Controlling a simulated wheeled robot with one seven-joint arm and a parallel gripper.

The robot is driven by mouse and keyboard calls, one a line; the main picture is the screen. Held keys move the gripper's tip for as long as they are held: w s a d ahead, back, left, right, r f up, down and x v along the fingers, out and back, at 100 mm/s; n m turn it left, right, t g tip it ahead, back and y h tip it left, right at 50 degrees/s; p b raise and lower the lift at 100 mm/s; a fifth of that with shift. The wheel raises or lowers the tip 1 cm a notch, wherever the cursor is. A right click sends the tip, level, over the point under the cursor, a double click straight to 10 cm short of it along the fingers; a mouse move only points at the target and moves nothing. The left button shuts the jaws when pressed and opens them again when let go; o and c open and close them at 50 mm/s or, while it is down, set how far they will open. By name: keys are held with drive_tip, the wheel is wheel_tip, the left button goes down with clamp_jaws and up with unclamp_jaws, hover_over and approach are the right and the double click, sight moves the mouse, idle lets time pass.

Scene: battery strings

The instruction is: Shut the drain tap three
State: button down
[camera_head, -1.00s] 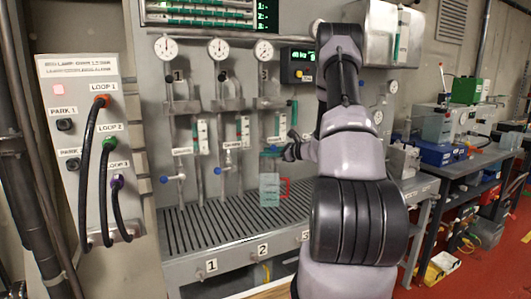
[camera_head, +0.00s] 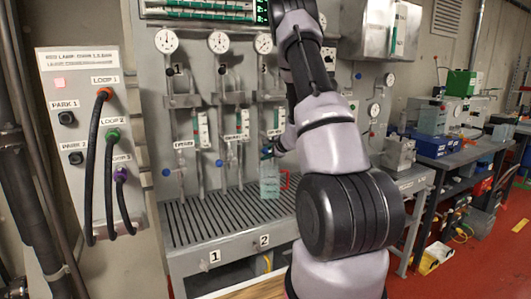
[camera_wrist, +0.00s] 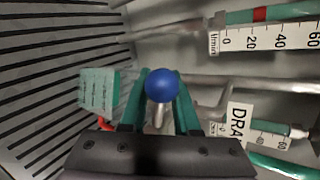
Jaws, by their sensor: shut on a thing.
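The drain tap's blue ball knob (camera_wrist: 160,84) sits between the green fingers of my gripper (camera_wrist: 160,100) in the wrist view, and the gripper is shut on it. A metal stem shows below the knob. In the head view my gripper (camera_head: 267,152) is at the third column, just above a pale green container (camera_head: 270,184). My arm hides part of that column, and the tap's body and handle angle are hard to tell.
Blue-knobbed taps of columns one (camera_head: 166,172) and two (camera_head: 219,163) stand to the left. A slotted grey bench (camera_head: 215,215) lies below. The loop panel (camera_head: 85,130) with hanging black hoses is at far left. Gauges line the wall above.

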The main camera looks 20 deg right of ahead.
drive_tip(key=shift+a+f+n+h, duration=0.35)
drive_tip(key=shift+f+n+h, duration=0.55)
drive_tip(key=shift+h, duration=0.1)
drive_tip(key=c, duration=0.9)
unclamp_jaws()
drive_tip(key=shift+d, duration=0.15)
drive_tip(key=shift+r, duration=0.15)
drive_tip(key=v, duration=1)
drive_tip(key=shift+s+r, duration=0.2)
drive_tip(key=shift+s, duration=0.1)
